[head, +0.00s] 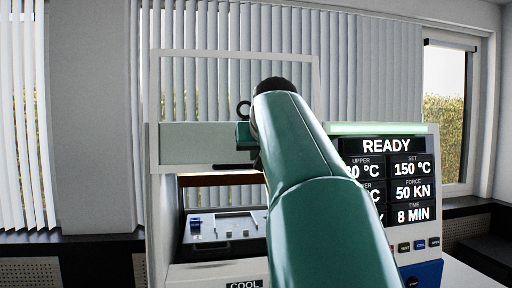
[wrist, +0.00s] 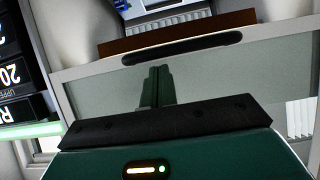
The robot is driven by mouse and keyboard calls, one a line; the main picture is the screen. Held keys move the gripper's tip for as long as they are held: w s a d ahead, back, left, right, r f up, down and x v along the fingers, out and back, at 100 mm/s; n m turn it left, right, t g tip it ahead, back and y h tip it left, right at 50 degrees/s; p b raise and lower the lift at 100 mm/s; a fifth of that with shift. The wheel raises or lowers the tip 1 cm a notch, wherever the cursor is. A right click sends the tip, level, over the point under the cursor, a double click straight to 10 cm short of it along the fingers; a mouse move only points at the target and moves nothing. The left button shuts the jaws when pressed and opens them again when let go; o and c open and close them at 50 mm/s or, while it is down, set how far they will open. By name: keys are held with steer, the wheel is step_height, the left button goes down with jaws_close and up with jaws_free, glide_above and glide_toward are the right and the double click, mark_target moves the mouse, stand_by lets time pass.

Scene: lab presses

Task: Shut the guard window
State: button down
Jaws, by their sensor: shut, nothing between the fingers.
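The guard window (head: 237,54) is a light frame with a clear pane, standing raised above the press. Its pale lower bar (head: 195,143) has a dark handle (head: 233,167) along the bottom edge, partly hidden by my arm in the head view. The press opening below it is uncovered. In the wrist view the dark handle (wrist: 183,47) lies just beyond my gripper (wrist: 156,72), whose narrow fingers are shut and empty in front of the window's bar. I cannot tell whether the fingertips touch the window. My arm hides most of the gripper in the head view.
A display panel (head: 386,146) reading READY stands right of the opening, partly behind my arm. Inside the opening is a grey plate (head: 237,227) with a small blue item (head: 195,222). Blinds and a wall are behind; a dark ledge (head: 70,239) runs along the left.

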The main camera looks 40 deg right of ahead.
steer(key=s+f, duration=0.1)
steer(key=f, duration=0.9)
steer(key=s+a+f, duration=0.1)
steer(key=f, duration=0.9)
steer(key=s+a+f, duration=0.1)
steer(key=f, duration=1)
steer(key=shift+s+a, duration=0.15)
steer(key=shift+a, duration=0.1)
steer(key=shift+f, duration=0.15)
steer(key=s+a+r, duration=0.3)
steer(key=s+r, duration=0.2)
steer(key=r, duration=0.5)
steer(key=shift+s+a, duration=0.3)
steer(key=shift+a, duration=0.1)
steer(key=shift+s, duration=0.1)
